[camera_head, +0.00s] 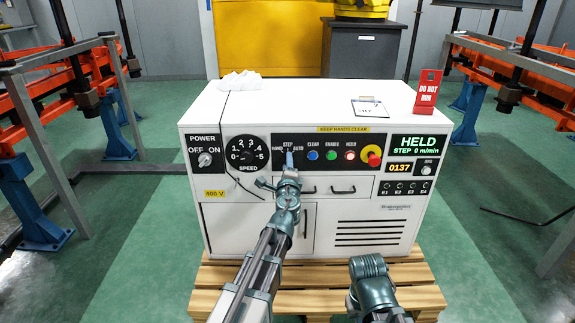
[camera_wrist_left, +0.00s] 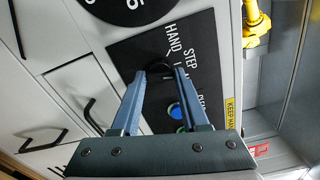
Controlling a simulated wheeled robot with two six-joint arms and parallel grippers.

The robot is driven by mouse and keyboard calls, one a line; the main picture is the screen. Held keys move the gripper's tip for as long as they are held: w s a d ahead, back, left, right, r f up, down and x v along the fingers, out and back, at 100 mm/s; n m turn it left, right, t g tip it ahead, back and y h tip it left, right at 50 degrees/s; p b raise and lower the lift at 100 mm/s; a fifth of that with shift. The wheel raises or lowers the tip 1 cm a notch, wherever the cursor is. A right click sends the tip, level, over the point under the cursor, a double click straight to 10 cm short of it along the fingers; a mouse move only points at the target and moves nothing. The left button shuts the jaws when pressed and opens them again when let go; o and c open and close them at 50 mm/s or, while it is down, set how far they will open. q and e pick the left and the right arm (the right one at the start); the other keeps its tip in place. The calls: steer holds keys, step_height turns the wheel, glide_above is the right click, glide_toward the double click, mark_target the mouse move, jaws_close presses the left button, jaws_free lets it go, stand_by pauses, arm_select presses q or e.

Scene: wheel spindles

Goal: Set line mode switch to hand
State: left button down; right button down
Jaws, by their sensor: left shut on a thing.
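The line mode switch is a dark rotary knob (camera_wrist_left: 157,66) on the black panel, labelled HAND, STEP and AUTO. My left gripper (camera_head: 289,157) is at the switch, and its blue fingers (camera_wrist_left: 160,72) are shut on the knob in the left wrist view. The fingers hide most of the knob, so I cannot tell which way its pointer faces. In the head view the green display (camera_head: 418,145) reads HELD, STEP 0 m/min. My right arm shows at the lower right of the head view, but its fingers are not visible.
Blue, green and red buttons and a red emergency stop (camera_head: 372,155) sit right of the switch. The speed dial (camera_head: 247,154) and power switch (camera_head: 205,159) sit left. The white cabinet (camera_head: 240,205) has drawer handles below. A red DO NOT RUN sign (camera_head: 427,92) stands on top.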

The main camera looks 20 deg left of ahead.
arm_select(q)
steer(key=n, duration=1.1)
steer(key=shift+s, duration=0.1)
arm_select(e)
steer(key=shift+f, duration=0.1)
arm_select(q)
steer(key=shift+f+n, duration=0.1)
steer(key=shift+n, duration=0.4)
steer(key=shift+c, duration=2)
jaws_free()
